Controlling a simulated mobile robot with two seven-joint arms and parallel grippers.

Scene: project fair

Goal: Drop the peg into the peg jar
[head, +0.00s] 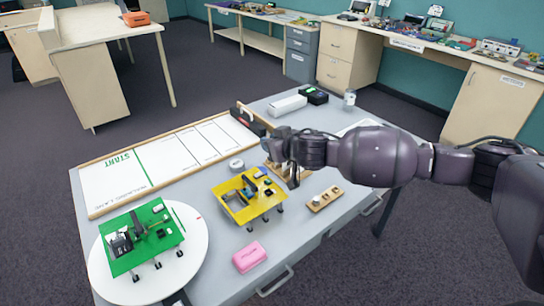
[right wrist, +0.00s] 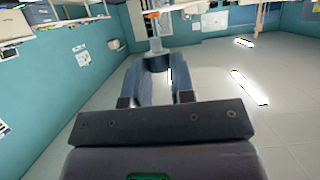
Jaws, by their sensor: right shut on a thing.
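My right gripper (head: 292,180) points down over the table, just above or at a wooden board (head: 305,173) that it partly covers. My left gripper is not in view.
A yellow wheeled build (head: 238,208) and a pink case (head: 249,257) are near the gripper. A wooden block with knobs (head: 325,199) lies right. A green build (head: 160,215) stands on a white disc (head: 196,255). A white lane board (head: 110,190) fills the back left.

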